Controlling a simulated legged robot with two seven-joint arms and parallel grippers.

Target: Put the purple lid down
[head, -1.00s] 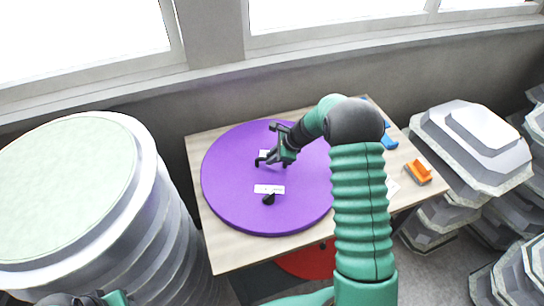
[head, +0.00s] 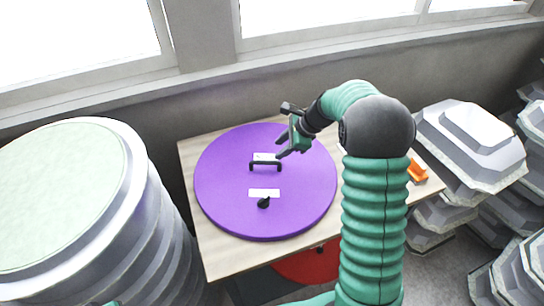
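The purple lid (head: 225,190) is a large round disc lying flat on the wooden table (head: 222,262). It has a black bar handle (head: 265,166) near its middle and a black knob (head: 264,202) nearer me, each beside a white label. My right gripper (head: 282,132) is to the right of the handle and above the lid, apart from the handle. Its fingers are spread with nothing between them. Of my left arm, only a small piece shows at the bottom left edge; its gripper is not visible.
A tall stack of round white moulds (head: 65,200) stands left of the table. Stacked angular grey moulds (head: 470,140) stand to the right. An orange tool (head: 417,171) lies on the table's right side. A red round thing (head: 308,265) is under the table. A windowed wall is behind.

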